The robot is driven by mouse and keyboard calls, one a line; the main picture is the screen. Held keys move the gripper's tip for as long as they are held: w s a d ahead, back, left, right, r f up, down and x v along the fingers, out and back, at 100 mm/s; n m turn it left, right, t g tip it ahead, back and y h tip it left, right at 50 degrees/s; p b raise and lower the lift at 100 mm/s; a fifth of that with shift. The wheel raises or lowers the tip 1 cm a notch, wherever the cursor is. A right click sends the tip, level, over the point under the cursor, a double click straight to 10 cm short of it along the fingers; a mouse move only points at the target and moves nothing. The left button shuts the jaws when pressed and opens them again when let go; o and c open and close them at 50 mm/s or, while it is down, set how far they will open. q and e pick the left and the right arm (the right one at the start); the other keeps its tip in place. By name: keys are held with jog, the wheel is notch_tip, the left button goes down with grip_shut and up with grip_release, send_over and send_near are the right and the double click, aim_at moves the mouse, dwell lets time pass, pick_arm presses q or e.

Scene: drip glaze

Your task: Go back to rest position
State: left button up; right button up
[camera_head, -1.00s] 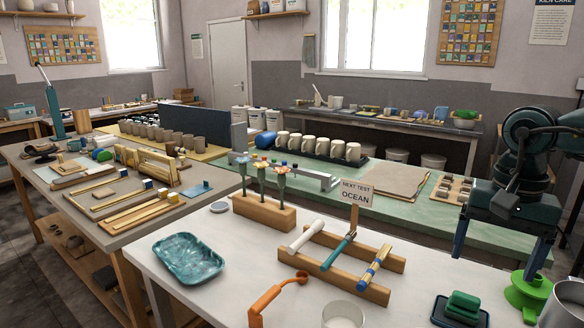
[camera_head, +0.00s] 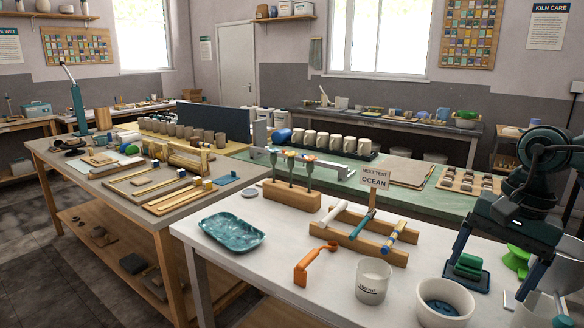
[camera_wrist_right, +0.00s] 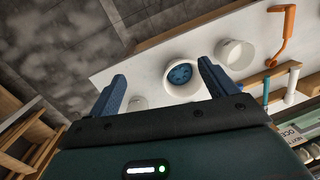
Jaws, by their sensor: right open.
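My right gripper (camera_head: 486,277) hangs at the right of the head view, above the right end of the white table. Its two blue fingers are spread apart with nothing between them. In the right wrist view the same open fingers (camera_wrist_right: 162,75) frame the floor and the table edge. A white bowl with a blue inside (camera_head: 444,302) stands below and left of the fingers, and it also shows in the wrist view (camera_wrist_right: 184,76). My left gripper is in neither view.
Grey floor (camera_head: 30,260) lies at left.

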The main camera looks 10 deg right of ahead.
jog(key=s+a+f+m+t+y+p, duration=0.1)
jog(key=a+f+m+t+y, duration=0.15)
jog(key=f+m+t, duration=1.1)
jog(key=s+a+f+m+y+p, duration=0.1)
jog(key=f+m+y, duration=0.45)
jog(key=m, duration=1.65)
jog(key=s+a+f+m+g+h, duration=0.1)
jog(key=s+a+f+m+h, duration=0.2)
jog(key=m, duration=0.9)
jog(key=s+a+f+m+g+h, duration=0.2)
jog(key=s+a+f+m, duration=0.4)
jog(key=a+f+m, duration=0.4)
jog(key=a+m+h, duration=0.1)
jog(key=a, duration=0.2)
jog(key=shift+s+f+m, duration=0.15)
jog(key=shift+f+m, duration=0.15)
jog(key=shift+m, duration=0.05)
